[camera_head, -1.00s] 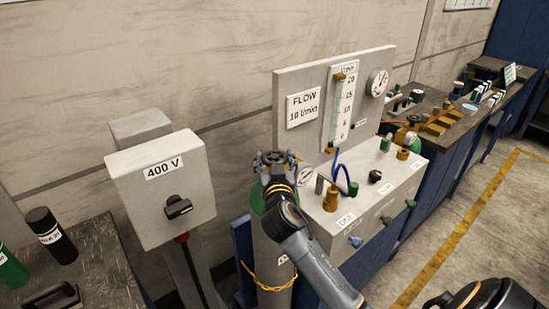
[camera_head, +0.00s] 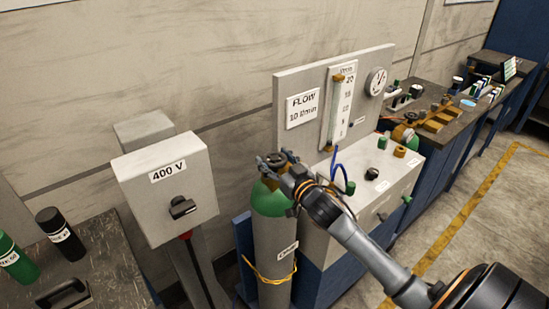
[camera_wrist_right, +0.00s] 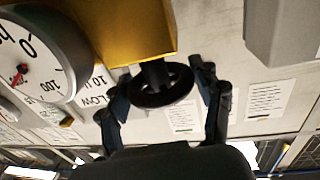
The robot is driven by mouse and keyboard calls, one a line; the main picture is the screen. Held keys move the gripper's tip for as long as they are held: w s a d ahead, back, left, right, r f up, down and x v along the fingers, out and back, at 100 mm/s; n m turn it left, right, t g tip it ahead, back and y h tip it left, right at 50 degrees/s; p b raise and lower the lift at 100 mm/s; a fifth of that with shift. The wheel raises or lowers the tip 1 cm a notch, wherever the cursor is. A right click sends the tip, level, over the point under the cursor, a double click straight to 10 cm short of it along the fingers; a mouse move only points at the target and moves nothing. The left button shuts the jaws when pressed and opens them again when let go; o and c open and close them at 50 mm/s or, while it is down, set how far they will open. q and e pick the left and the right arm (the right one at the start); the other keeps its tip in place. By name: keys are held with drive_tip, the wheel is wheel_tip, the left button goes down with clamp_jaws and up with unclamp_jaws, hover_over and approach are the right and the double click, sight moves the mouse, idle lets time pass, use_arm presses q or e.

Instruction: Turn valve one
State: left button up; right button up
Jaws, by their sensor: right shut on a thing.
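A tall gas cylinder with a green shoulder (camera_head: 268,200) stands left of the flow bench. My right gripper (camera_head: 274,161) is at its top, around the valve there, and covers much of it. In the right wrist view, a black round handwheel (camera_wrist_right: 160,87) on a dark stem sits under a yellow valve body (camera_wrist_right: 122,32). The fingers of my right gripper (camera_wrist_right: 164,92) are on either side of the handwheel, shut on its rim. I cannot read the cylinder's label. My left gripper is not in view.
A 400 V switch box (camera_head: 168,190) stands left of the cylinder. The bench panel (camera_head: 300,85) with flow tube and dial is behind and right. A grey box with knobs (camera_head: 375,185) is close to my right arm. A pressure gauge (camera_wrist_right: 38,62) is beside the valve body.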

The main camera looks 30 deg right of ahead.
drive_tip(key=o, duration=1.2)
drive_tip(key=shift+c, duration=0.2)
drive_tip(key=shift+s, duration=0.1)
drive_tip(key=s, duration=1.1)
drive_tip(key=shift+s+a, duration=0.25)
drive_tip(key=shift+s, duration=0.15)
